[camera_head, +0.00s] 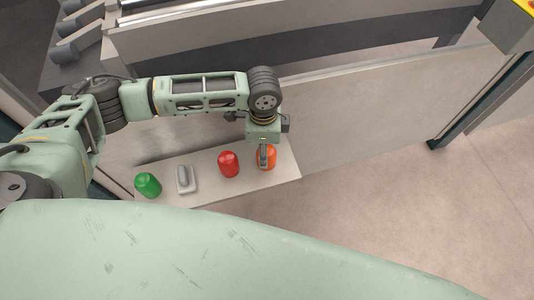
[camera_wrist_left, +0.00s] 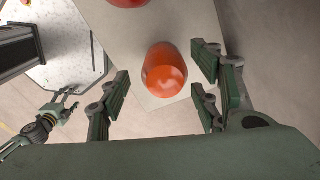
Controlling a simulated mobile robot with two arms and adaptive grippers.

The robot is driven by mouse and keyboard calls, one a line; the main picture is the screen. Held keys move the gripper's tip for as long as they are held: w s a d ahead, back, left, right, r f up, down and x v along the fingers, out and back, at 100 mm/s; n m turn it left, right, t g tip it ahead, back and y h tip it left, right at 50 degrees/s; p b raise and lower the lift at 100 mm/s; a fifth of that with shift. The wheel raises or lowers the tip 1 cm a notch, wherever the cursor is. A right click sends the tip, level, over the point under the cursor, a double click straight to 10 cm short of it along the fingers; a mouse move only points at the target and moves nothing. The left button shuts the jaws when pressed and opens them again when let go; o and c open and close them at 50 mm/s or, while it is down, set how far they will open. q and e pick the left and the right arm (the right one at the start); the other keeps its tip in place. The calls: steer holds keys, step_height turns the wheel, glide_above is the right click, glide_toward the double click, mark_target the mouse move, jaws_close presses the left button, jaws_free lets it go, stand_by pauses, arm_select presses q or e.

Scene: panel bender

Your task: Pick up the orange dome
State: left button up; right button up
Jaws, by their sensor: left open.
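The orange dome (camera_head: 272,158) stands near the right end of a pale shelf (camera_head: 288,172), partly hidden by my left gripper. My left gripper (camera_head: 265,157) points down at the dome from above. In the left wrist view the dome (camera_wrist_left: 165,72) lies between the spread fingers of the open left gripper (camera_wrist_left: 161,80). A gap shows on both sides, and I see no finger clearly touching it. What looks like my right gripper (camera_wrist_left: 64,106) is small at the left of the wrist view; its opening is unclear.
On the same shelf, to the left, stand a red dome (camera_head: 228,164), a grey block-like part (camera_head: 185,178) and a green dome (camera_head: 148,185). The red one is closest to the orange dome. A pale panel (camera_head: 370,115) rises behind the shelf. Open floor (camera_head: 400,200) lies to the right.

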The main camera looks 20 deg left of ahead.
arm_select(q)
steer(key=f, duration=0.2)
steer(key=shift+d+f, duration=0.35)
steer(key=shift+f, duration=0.05)
steer(key=shift+w+f, duration=0.1)
steer(key=shift+f, duration=0.7)
steer(key=c, duration=1.2)
arm_select(e)
steer(key=shift+w+a, duration=0.2)
steer(key=shift+w, duration=0.55)
